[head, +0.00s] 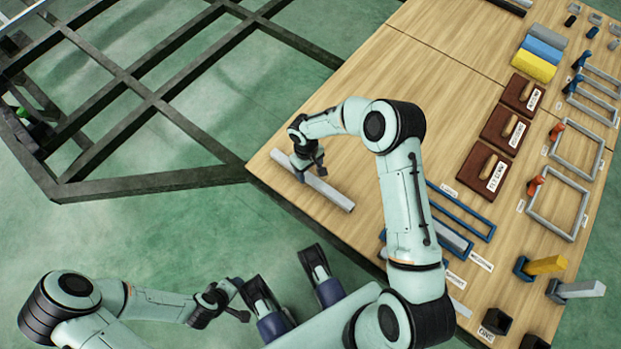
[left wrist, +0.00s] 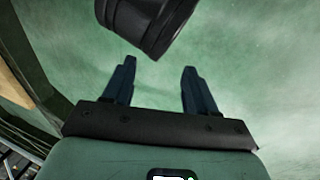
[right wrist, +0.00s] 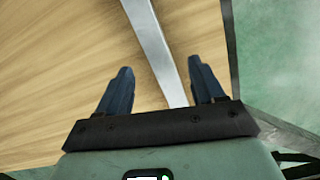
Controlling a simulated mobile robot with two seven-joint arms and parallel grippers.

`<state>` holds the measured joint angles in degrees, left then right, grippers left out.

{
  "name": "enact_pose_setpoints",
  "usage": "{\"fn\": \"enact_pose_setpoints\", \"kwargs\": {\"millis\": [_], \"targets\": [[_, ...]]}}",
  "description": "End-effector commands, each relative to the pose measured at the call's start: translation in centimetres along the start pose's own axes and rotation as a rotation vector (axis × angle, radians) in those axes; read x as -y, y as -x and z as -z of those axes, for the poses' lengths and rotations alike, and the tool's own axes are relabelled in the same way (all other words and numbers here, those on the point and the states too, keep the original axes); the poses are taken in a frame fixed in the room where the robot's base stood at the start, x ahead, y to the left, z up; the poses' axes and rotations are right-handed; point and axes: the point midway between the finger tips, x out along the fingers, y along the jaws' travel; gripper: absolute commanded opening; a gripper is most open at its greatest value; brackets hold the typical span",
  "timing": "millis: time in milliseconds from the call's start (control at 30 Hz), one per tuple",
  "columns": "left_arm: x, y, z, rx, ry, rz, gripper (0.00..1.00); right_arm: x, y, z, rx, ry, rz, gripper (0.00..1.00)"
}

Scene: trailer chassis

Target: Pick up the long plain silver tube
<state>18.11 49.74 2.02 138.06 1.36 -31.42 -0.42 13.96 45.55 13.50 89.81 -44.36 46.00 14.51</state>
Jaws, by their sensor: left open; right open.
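The long plain silver tube (head: 334,194) lies on the left corner area of the wooden table in the head view. My right gripper (head: 310,172) is open above the tube and hides part of it. In the right wrist view the tube (right wrist: 151,38) runs between the open fingers (right wrist: 160,66), closer to the right finger. I cannot tell how far the fingertips are above the table. My left gripper (head: 239,300) is off the table at the lower left. In the left wrist view its fingers (left wrist: 158,70) are open and empty over green floor.
The wooden table (head: 430,110) carries brown blocks (head: 501,127), coloured cylinders (head: 534,63), grey frames (head: 558,203) and blue bars (head: 462,212) right of my right arm. A dark metal chassis frame (head: 150,95) stands left of the table. Table around the tube is mostly clear.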

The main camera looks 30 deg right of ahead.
Motion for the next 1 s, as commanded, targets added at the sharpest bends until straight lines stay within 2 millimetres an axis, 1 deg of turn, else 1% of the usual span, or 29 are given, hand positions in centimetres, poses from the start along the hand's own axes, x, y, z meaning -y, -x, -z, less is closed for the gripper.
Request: {"fn": "enact_pose_setpoints", "kwargs": {"millis": [33,100,200,300,467,500,567,600,667,700,1000], "targets": [[0.2,-0.5,0.4,-0.01,0.001,0.001,0.57,-0.1,-1.1,0.0,0.003,-0.001,0.001,0.68],[0.3,-0.9,0.9,-0.027,0.003,0.002,0.57,-0.1,-2.3,0.0,0.004,0.0,0.003,0.68],[0.4,-1.2,1.5,-0.043,0.004,0.003,0.57,0.0,-3.6,0.1,0.002,0.0,0.002,0.68],[0.5,-1.2,1.7,-0.049,0.004,0.003,0.57,-0.1,-4.0,0.1,0.001,0.0,0.0,0.68],[0.4,-1.2,1.7,-0.049,0.004,0.003,0.57,-0.1,-3.9,0.1,0.0,0.0,0.0,0.68],[0.4,-1.2,1.7,-0.049,0.004,0.003,0.57,-0.1,-3.9,0.1,0.0,0.0,0.0,0.55],[0.4,-1.2,1.7,-0.048,0.004,0.003,0.57,-0.1,-3.9,0.1,0.0,0.0,0.0,0.35],[0.4,-1.2,1.7,-0.048,0.004,0.003,0.57,-0.1,-3.9,0.1,0.0,0.0,0.0,0.22],[0.4,-1.2,1.6,-0.048,0.004,0.003,0.57,-0.1,-3.9,0.1,0.0,0.0,0.0,0.03],[0.4,-1.2,1.6,-0.048,0.004,0.003,0.57,-0.1,-3.9,0.1,0.0,-0.001,0.0,0.0],[0.4,-1.2,1.6,-0.047,0.004,0.003,0.57,-0.1,-3.8,0.1,-0.001,0.0,0.0,0.0]]}}
